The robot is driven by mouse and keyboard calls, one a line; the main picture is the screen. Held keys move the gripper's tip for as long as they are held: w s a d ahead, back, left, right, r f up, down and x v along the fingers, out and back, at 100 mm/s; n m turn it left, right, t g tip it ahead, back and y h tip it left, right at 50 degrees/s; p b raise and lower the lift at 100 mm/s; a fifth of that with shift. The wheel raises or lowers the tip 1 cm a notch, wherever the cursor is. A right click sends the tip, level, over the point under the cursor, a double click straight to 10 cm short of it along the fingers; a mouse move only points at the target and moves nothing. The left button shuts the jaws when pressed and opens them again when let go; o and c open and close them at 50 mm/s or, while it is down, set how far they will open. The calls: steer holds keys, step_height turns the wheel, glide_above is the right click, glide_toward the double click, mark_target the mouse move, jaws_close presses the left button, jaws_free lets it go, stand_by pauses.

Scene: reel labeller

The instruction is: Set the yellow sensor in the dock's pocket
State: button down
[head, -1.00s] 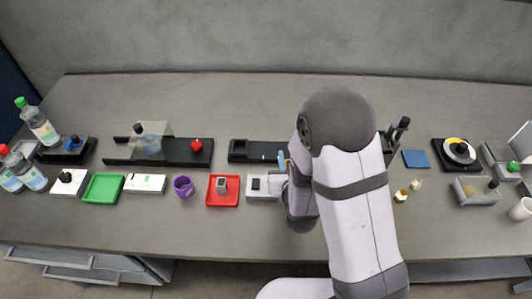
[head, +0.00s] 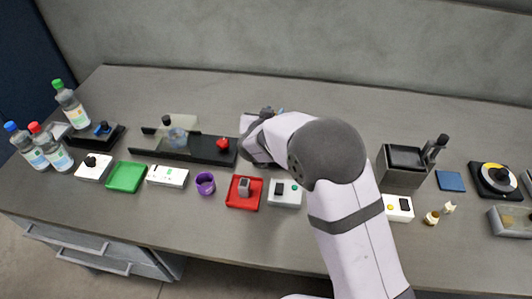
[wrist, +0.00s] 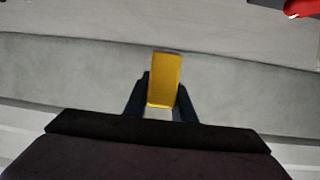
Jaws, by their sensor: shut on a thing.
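The yellow sensor (wrist: 165,80) shows in the wrist view as a yellow block between the two dark fingers of my gripper (wrist: 162,100). My gripper is shut on it. In the head view my own arm hides the sensor and most of the gripper. The black base with a pocket, which may be the dock, is covered by my arm in the head view now. I cannot tell how far the sensor is from the pocket.
A black rail with a red knob (head: 222,143) lies left of my arm. A red tray (head: 234,204), a purple cup (head: 205,183) and a white switch box (head: 284,201) stand in front. A dark grey bin (head: 398,178) stands right. The back of the table is clear.

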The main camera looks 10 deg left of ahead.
steer(key=shift+w+a+f+n+y, duration=0.2)
steer(key=shift+w+a+f+y, duration=0.1)
steer(key=shift+a+f, duration=0.15)
steer(key=shift+w+a+f+n+y, duration=0.25)
steer(key=shift+a+f, duration=0.1)
steer(key=shift+a, duration=0.2)
steer(key=shift+f, duration=0.1)
steer(key=shift+f+p, duration=0.9)
steer(key=shift+f, duration=4)
steer(key=shift+f, duration=0.1)
steer(key=shift+f, duration=0.15)
steer(key=c, duration=1.5)
jaws_free()
